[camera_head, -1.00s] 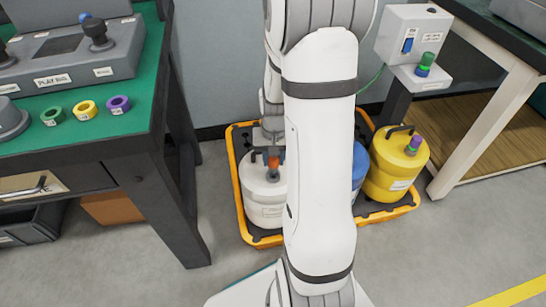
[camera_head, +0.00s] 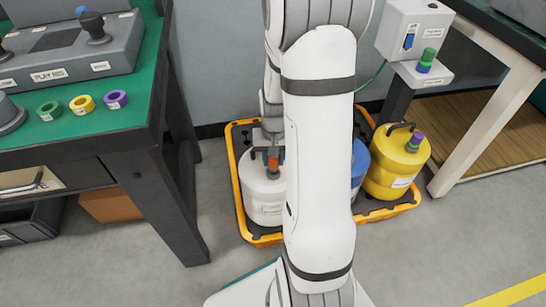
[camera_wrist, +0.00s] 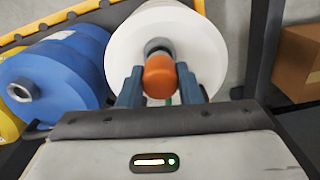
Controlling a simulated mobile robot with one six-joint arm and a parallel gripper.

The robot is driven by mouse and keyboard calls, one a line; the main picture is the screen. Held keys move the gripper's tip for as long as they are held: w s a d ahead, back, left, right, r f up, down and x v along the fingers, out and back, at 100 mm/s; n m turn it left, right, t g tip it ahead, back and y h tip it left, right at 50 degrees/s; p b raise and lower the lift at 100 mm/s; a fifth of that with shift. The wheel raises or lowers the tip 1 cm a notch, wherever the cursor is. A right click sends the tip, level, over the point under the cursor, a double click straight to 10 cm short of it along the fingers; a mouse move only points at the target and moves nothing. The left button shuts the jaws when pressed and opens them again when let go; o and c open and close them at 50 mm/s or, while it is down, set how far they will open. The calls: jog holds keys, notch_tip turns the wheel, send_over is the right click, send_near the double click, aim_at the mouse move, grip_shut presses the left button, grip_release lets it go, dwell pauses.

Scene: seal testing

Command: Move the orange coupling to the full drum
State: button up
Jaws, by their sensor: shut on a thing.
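The orange coupling (camera_wrist: 159,77) sits between the blue-grey fingers of my gripper (camera_wrist: 159,82), which is shut on it. It is at the grey neck of the white drum (camera_wrist: 120,55); I cannot tell whether it is seated there or just above. In the head view the coupling (camera_head: 273,163) shows over the white drum (camera_head: 262,197), left of my arm. A yellow drum (camera_head: 395,170) carries a purple and green coupling (camera_head: 414,143). No readable label tells which drum is full.
The drums stand in a yellow-rimmed tray (camera_head: 250,237) on the floor. A green-topped bench (camera_head: 110,119) with coloured rings is at left. A grey box with a blue switch (camera_head: 405,35) and another bench (camera_head: 480,110) are at right.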

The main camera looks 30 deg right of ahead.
jog(key=shift+f+b, duration=0.4)
jog(key=shift+f, duration=0.25)
jog(key=o, duration=1.1)
jog(key=shift+r, duration=0.1)
notch_tip(320, 180, up, 8)
jog(key=p, duration=0.3)
jog(key=shift+p, duration=0.4)
